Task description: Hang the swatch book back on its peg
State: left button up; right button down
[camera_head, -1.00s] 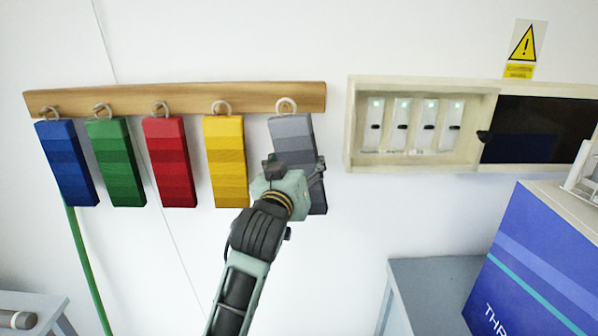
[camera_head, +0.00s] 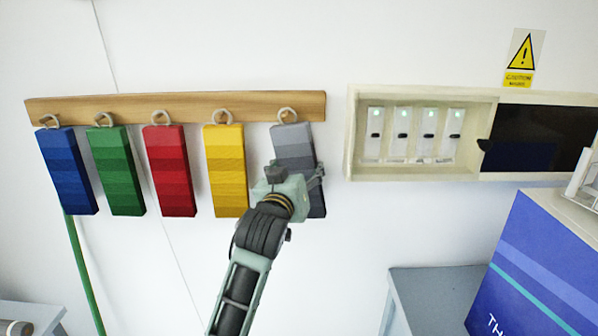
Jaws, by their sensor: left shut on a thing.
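The grey swatch book (camera_head: 292,142) is upright at the right end of the wooden rail (camera_head: 175,107). It is banded from light grey at the top to dark grey at the bottom. Its ring (camera_head: 287,114) overlaps the rail at the last position; I cannot tell whether the peg passes through it. My left gripper (camera_head: 297,174) is shut on the grey swatch book around its lower half and hides part of it. The fingertips are partly hidden by the gripper body. My right gripper is not in view.
Blue (camera_head: 67,170), green (camera_head: 117,170), red (camera_head: 170,170) and yellow (camera_head: 226,170) swatch books hang in a row to the left. A cream wall case (camera_head: 350,135) with a dark panel (camera_head: 535,135) is to the right. A blue box (camera_head: 530,270) stands lower right.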

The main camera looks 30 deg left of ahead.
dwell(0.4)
pick_arm(q)
jog(key=o, duration=1.5)
jog(key=shift+o, duration=0.2)
